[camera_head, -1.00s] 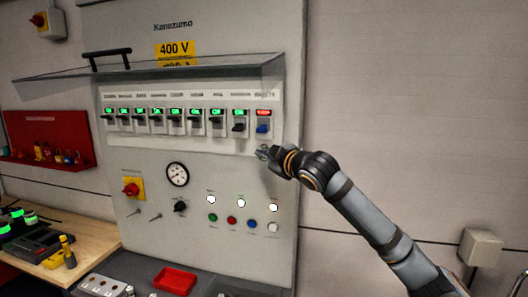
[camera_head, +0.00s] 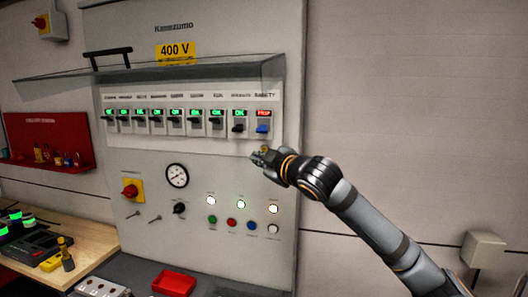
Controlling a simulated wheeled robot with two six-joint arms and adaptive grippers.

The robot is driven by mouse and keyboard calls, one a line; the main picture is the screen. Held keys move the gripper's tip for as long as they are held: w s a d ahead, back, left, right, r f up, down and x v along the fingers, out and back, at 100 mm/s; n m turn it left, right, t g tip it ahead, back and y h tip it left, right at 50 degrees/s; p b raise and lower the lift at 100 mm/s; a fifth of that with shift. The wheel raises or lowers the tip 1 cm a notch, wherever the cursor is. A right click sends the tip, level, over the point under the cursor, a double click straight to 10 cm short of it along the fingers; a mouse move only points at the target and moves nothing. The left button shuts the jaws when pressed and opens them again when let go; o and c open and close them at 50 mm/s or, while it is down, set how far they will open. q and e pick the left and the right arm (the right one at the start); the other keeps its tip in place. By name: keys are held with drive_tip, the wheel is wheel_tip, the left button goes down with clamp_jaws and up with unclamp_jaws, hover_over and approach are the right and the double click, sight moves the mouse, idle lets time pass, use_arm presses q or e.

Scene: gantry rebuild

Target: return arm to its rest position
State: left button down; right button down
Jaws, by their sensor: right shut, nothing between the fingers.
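My right arm comes in from the lower right. Its gripper (camera_head: 259,156) is shut and empty, in front of the grey control cabinet (camera_head: 230,175), just below the rightmost breaker (camera_head: 263,126) with the blue lever and red label. I cannot tell whether the gripper touches the cabinet. The other breakers (camera_head: 176,121) in the row show green labels. The clear cover (camera_head: 160,70) with its black handle (camera_head: 107,56) is raised above the row. My left gripper is not in view.
A red-yellow rotary switch (camera_head: 131,190), a gauge (camera_head: 177,175) and several lamps and buttons (camera_head: 232,222) sit lower on the cabinet. A red tray (camera_head: 174,282) lies on the ledge below. A wooden bench (camera_head: 95,242) stands at left.

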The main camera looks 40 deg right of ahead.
drive_tip(key=shift+f, duration=0.1)
drive_tip(key=s+a+f+m+g, duration=0.1)
drive_tip(key=s+a+f+g, duration=0.15)
drive_tip(key=f, duration=0.85)
drive_tip(key=s+a+f+m+g, duration=0.1)
drive_tip(key=s+a+f+g, duration=0.15)
drive_tip(key=f, duration=0.95)
drive_tip(key=s+a+f+m+g, duration=0.1)
drive_tip(key=a+f+m+g, duration=0.15)
drive_tip(key=f, duration=0.85)
drive_tip(key=s+a+f+m+g, duration=0.2)
drive_tip(key=s+f+g, duration=0.1)
drive_tip(key=s+f, duration=0.6)
drive_tip(key=s+a+f+m+g, duration=0.25)
drive_tip(key=s+f, duration=0.45)
drive_tip(key=s, duration=0.4)
drive_tip(key=s+d+f+g, duration=0.1)
drive_tip(key=s+f, duration=0.1)
drive_tip(key=f, duration=1.2)
drive_tip(key=s+d+f+g, duration=0.1)
drive_tip(key=s+d+f, duration=0.1)
drive_tip(key=f, duration=1.2)
drive_tip(key=s+d+f+g, duration=0.1)
drive_tip(key=s+f, duration=1.3)
drive_tip(key=s, duration=0.3)
drive_tip(key=shift+s+f, duration=0.4)
